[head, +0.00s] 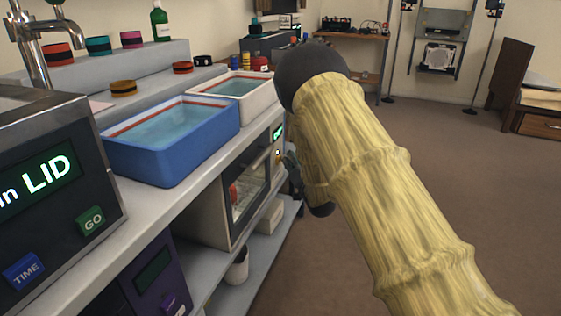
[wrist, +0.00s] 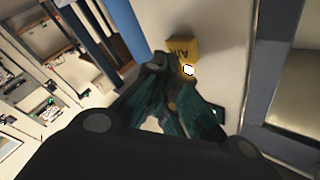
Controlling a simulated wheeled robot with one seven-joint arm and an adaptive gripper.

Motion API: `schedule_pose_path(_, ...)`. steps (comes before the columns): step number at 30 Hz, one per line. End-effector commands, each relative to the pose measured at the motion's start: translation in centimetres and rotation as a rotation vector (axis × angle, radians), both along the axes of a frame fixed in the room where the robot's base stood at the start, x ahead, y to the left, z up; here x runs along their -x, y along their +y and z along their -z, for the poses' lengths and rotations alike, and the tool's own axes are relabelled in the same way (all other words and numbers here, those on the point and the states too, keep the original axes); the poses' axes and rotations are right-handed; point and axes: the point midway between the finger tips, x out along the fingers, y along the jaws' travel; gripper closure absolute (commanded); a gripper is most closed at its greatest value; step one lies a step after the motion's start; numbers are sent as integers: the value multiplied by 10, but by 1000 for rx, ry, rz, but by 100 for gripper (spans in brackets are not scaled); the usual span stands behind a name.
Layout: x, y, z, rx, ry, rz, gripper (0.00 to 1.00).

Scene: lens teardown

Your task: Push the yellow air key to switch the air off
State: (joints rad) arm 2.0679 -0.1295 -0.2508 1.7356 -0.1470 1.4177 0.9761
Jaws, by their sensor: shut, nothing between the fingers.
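The yellow air key (wrist: 181,47), marked AIR, sits on a pale panel at the top middle of the wrist view. A bright white spot shows at its lower edge. In the head view the key is a small yellow patch (head: 278,153) on the front of the glass-doored cabinet (head: 208,212), below a green display. My gripper (wrist: 168,68) is shut and empty, its tips close to the key's lower edge. I cannot tell whether they touch it. In the head view my gripper (head: 294,168) is mostly hidden behind my yellow-sleeved arm.
A blue basin (head: 170,165) and a white basin (head: 262,98) of water stand on the counter above the cabinet. A machine with GO and TIME keys (head: 60,190) is at the left. The floor (head: 450,200) to the right is clear.

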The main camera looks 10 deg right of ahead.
Motion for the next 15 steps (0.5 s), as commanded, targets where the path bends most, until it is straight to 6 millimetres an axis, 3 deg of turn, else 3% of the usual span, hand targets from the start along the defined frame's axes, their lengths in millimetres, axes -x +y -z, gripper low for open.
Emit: schedule_pose_path(15, -3, 4, -1, 0, 1, 1, 100)
